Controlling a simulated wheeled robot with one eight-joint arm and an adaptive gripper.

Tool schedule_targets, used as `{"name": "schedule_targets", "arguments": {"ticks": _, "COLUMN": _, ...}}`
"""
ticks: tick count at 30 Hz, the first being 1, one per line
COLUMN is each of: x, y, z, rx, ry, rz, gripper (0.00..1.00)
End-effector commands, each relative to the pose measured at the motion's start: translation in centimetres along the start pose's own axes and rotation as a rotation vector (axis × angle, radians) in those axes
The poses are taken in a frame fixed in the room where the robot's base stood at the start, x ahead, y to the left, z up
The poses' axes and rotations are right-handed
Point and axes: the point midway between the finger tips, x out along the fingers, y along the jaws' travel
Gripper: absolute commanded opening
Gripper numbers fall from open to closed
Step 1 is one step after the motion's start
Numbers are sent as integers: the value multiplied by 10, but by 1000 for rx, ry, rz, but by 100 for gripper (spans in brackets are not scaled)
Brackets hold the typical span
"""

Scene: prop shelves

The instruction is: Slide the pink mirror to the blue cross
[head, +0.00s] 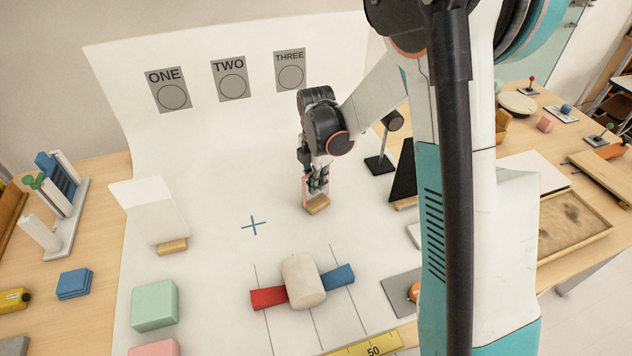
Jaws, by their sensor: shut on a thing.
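The blue cross (254,225) is marked on the white sheet near the middle of the head view, with clear sheet around it. The pink mirror (304,193) stands upright on a small wooden block, to the right of the cross and a little farther back. Only its thin pink edge and the block show clearly; my gripper hides much of the rest. My gripper (318,182) points down and is shut on the pink mirror. The block appears to rest on the sheet.
A white upright panel on a wooden foot (172,247) stands left of the cross. A black panel (403,172) stands to the right. The sheet between mirror and cross is clear.

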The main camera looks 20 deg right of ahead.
Motion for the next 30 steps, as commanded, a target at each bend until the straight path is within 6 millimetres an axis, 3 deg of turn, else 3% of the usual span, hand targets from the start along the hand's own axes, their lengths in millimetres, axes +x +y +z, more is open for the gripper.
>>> {"name": "schedule_targets", "arguments": {"ticks": 17, "x": -4, "y": 0, "z": 0, "rx": 0, "ry": 0, "rz": 0, "gripper": 0}}
{"name": "schedule_targets", "arguments": {"ticks": 30, "x": -4, "y": 5, "z": -18, "rx": -1, "ry": 0, "rz": 0, "gripper": 0}}
